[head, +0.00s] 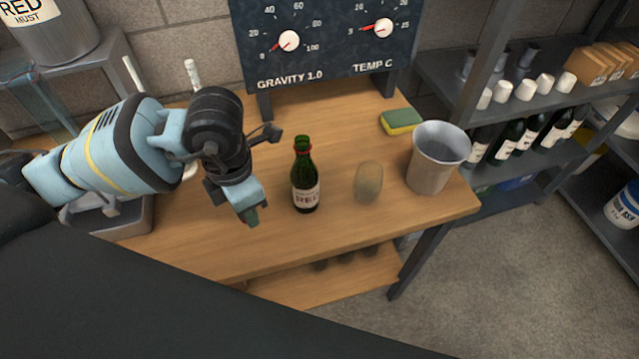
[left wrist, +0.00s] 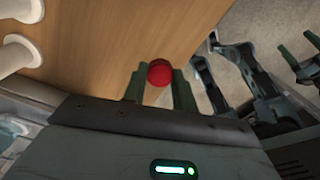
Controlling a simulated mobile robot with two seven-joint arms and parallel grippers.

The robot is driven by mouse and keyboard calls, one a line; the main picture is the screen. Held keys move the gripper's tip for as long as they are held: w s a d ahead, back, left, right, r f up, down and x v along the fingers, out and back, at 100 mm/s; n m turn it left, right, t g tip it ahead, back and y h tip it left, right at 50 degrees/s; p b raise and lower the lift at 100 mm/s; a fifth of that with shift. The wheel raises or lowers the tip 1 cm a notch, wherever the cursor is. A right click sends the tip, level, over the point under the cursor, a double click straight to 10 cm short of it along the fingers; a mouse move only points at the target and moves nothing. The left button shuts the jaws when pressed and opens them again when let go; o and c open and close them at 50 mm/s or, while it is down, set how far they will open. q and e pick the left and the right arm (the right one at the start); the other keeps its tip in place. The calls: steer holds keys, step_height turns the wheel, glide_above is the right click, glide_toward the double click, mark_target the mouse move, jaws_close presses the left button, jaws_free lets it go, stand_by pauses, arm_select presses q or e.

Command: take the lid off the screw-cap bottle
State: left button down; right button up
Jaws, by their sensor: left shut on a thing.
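The screw-cap bottle (head: 305,190) is green with a pale label marked RED and stands upright on the wooden bench. Its neck has a reddish band, and its top looks bare green. My left gripper (head: 250,216) is to the left of the bottle, apart from it, over the bench. In the left wrist view my left gripper (left wrist: 159,84) is shut on the round red lid (left wrist: 159,72), held between its green fingertips. The lid is hidden in the head view. My right gripper (left wrist: 300,48) shows at the right edge of the left wrist view, its fingers apart and empty.
A clear glass (head: 368,182) and a grey bucket (head: 430,170) stand right of the bottle. A green and yellow sponge (head: 401,121) lies behind them. A gauge board (head: 330,45) stands at the back. The bench's front strip (head: 330,235) is clear.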

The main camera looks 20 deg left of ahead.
arm_select(q)
steer(key=n, duration=0.3)
steer(key=s+f+n, duration=0.1)
steer(key=n, duration=0.1)
steer(key=shift+a, duration=0.2)
steer(key=n, duration=0.3)
steer(key=s+f+n, duration=0.1)
steer(key=n, duration=0.1)
steer(key=shift+a, duration=0.15)
steer(key=n, duration=0.3)
steer(key=f+n, duration=0.1)
steer(key=n, duration=0.1)
steer(key=shift+s+a, duration=0.2)
steer(key=shift+s, duration=0.2)
steer(key=n, duration=0.4)
steer(key=shift+s+a+f, duration=0.2)
steer(key=shift+s+f, duration=0.15)
steer(key=w, duration=0.5)
steer(key=w+a+f, duration=0.1)
steer(key=w, duration=0.4)
steer(key=w+a, duration=0.1)
steer(key=w, duration=0.4)
steer(key=shift+a+f, duration=0.1)
steer(key=shift+f, duration=0.15)
steer(key=shift+w, duration=0.1)
steer(key=shift+w, duration=0.3)
steer(key=shift+f, duration=1.75)
